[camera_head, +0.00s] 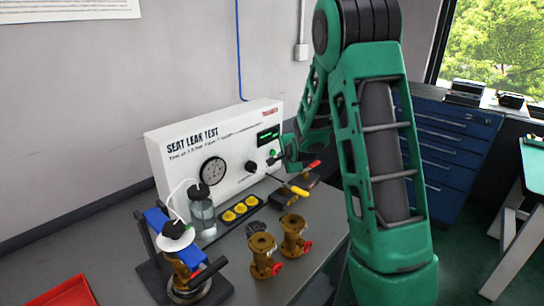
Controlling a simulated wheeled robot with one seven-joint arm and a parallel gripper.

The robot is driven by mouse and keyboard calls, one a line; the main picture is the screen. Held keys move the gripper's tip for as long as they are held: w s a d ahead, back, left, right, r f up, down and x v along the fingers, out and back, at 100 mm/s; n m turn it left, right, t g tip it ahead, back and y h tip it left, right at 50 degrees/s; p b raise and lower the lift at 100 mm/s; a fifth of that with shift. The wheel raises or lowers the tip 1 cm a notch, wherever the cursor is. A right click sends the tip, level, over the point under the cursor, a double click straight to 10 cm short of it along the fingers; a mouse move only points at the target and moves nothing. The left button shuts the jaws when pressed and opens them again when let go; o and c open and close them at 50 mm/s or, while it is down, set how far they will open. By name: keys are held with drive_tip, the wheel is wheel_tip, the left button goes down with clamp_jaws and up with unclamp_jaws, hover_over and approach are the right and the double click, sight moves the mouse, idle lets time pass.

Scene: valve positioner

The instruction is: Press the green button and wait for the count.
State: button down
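The white seat leak test unit (185,150) stands at the back of the grey bench. On its right part a dark display (268,135) shows small green characters, too small to read. The small green button (273,153) is lit below the display. My gripper (277,160) is at the right end of the panel, its tips close beside the button. I cannot tell whether they touch it. The fingers are small and partly hidden by my arm, so their opening is unclear.
A round gauge (213,171) and a black knob (251,166) are on the panel. A clear bottle (202,212), a clamped valve fixture (180,258), two brass valves (263,254) and a yellow-cupped tray (240,209) stand in front. Yellow-handled (298,190) and red-handled tools lie at right.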

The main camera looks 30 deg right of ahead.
drive_tip(key=shift+w, duration=0.1)
idle(0.5)
drive_tip(key=shift+w+a+r, duration=0.1)
drive_tip(key=shift+w+a, duration=0.05)
drive_tip(key=shift+w, duration=0.15)
drive_tip(key=shift+w+a, duration=0.15)
drive_tip(key=shift+w, duration=0.25)
idle(0.9)
drive_tip(key=shift+s, duration=0.1)
drive_tip(key=shift+s+d, duration=0.3)
drive_tip(key=shift+s, duration=0.4)
drive_tip(key=s, duration=0.1)
drive_tip(key=s+d, duration=0.1)
drive_tip(key=s, duration=0.2)
drive_tip(key=shift+s+d, duration=0.35)
idle(0.5)
